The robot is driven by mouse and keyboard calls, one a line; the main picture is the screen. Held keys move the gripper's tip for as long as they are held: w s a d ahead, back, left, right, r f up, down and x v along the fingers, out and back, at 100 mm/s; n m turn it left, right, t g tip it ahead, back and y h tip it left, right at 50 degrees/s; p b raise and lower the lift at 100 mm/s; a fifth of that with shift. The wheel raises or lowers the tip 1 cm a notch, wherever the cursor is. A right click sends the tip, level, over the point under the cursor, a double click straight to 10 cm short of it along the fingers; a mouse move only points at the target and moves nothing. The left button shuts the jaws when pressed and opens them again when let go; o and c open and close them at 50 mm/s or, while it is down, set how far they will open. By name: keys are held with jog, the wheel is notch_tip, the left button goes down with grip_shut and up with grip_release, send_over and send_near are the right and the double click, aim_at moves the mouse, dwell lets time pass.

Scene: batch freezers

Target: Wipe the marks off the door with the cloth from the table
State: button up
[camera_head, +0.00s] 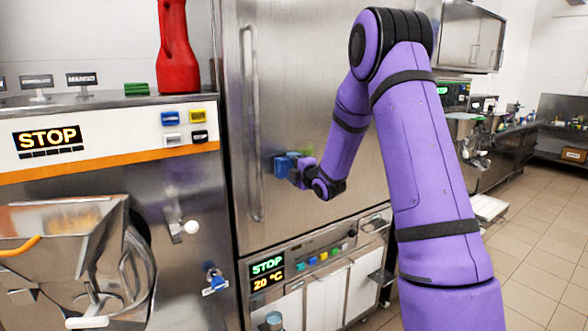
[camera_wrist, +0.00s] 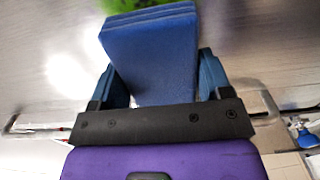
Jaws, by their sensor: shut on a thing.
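The steel door (camera_head: 290,60) of the tall cabinet stands in the middle of the head view, closed, with a long vertical handle on its left side. My gripper (camera_head: 296,171) is shut on a folded blue cloth (camera_head: 281,167), held at the door's face. In the wrist view the cloth (camera_wrist: 150,55) sits between the two blue fingers, its far end close to the steel surface. Whether it touches the door I cannot tell. A green mark (camera_wrist: 150,3) shows on the steel just beyond the cloth, partly cut off by the frame edge.
A control panel (camera_head: 310,258) with a STOP display is below the door. At left is a machine (camera_head: 110,150) with an orange stripe and a hopper; a red bottle (camera_head: 176,50) and a green block (camera_head: 137,89) stand on its top. Open tiled floor (camera_head: 540,230) lies at right.

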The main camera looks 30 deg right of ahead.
jog(key=shift+w, duration=0.65)
jog(key=shift+d, duration=0.1)
jog(key=shift+d, duration=1.9)
jog(key=d, duration=0.8)
jog(key=shift+w, duration=0.25)
jog(key=shift+a, duration=0.15)
